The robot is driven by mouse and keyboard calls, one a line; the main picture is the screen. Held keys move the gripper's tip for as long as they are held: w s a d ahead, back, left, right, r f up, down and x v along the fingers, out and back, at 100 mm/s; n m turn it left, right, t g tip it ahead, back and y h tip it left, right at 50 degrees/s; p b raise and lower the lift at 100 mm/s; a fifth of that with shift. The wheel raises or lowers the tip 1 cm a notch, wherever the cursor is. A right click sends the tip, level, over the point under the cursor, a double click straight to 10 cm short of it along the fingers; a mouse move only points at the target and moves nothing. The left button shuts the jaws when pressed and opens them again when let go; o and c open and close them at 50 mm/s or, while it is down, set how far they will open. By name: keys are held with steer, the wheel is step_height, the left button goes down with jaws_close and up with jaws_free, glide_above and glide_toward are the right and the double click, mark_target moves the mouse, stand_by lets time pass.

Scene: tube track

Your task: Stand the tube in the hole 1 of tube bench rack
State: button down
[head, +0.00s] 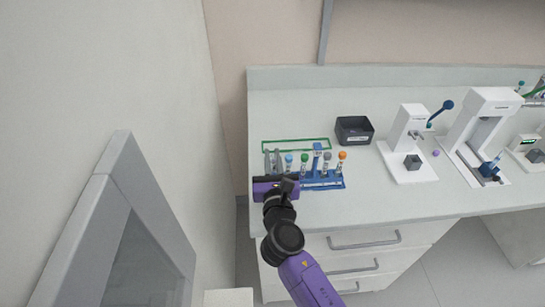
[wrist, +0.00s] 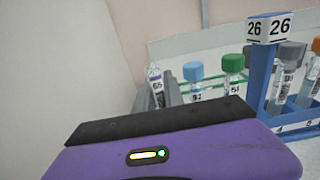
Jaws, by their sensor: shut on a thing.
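My gripper (head: 273,162) is at the left end of the blue tube bench rack (head: 325,184). Its grey fingers (wrist: 172,90) are shut on a tube marked 65 (wrist: 156,88), which looks upright. In the wrist view only its upper part shows above my purple gripper body; its lower end is hidden. The rack carries a post labelled 26 (wrist: 270,28). Blue-capped (wrist: 194,80) and green-capped (wrist: 233,75) tubes stand left of the post, grey-capped (wrist: 290,62) and orange-capped (head: 342,160) tubes right of it. I cannot tell which hole is 1.
A green-edged frame (head: 295,144) lies behind the rack. A dark bin (head: 354,130) stands behind it to the right. White instruments (head: 408,140) stand further right. A wall is close on the left. The bench front edge lies under my arm.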

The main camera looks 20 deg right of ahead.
steer(key=shift+f, duration=0.4)
steer(key=c, duration=1.4)
jaws_free()
steer(key=shift+o, duration=0.2)
steer(key=shift+b+v, duration=0.5)
steer(key=shift+v, duration=3.45)
